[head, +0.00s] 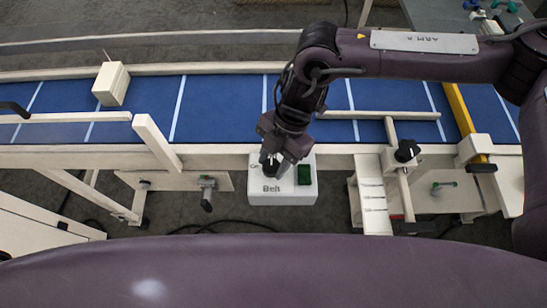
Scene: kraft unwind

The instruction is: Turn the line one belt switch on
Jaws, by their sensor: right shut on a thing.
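A white switch box (283,194) marked "Belt" hangs at the near edge of the conveyor, in the middle of the head view. Its top carries a dark green block (305,174) on the right. A dark knob (270,163) shows at the box's upper left. My right gripper (272,160) comes down from above and is shut on this knob. The jaws hide most of the knob, so its angle is hard to read. My left gripper is not in view.
The blue conveyor belt (225,110) with white cross lines runs behind the box. A cream post (157,142) stands left of the box. Another black knob (407,150) and a yellow bar (460,110) are to the right.

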